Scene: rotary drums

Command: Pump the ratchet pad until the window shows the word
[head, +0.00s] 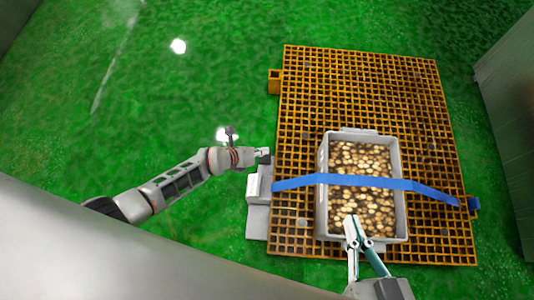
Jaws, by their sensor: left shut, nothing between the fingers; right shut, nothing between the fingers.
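A pale grey ratchet unit (264,200) sits at the left edge of the orange grid platform (300,110), where a blue strap (300,183) meets it. A lighter block on its left side (252,188) may be the pad; I cannot tell for sure. No window or word can be made out. My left gripper (266,155) is shut and empty, just above the ratchet unit in the picture; whether it touches is unclear. My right gripper (350,220) is shut and empty, over the lower part of a grey crate (323,205).
The crate is full of round brown and tan pieces (362,160), and the strap runs across it to a blue fitting (473,203) at the right edge. An orange bracket (274,82) juts out at upper left. Grey panels stand at right (510,120). Green floor is clear at left.

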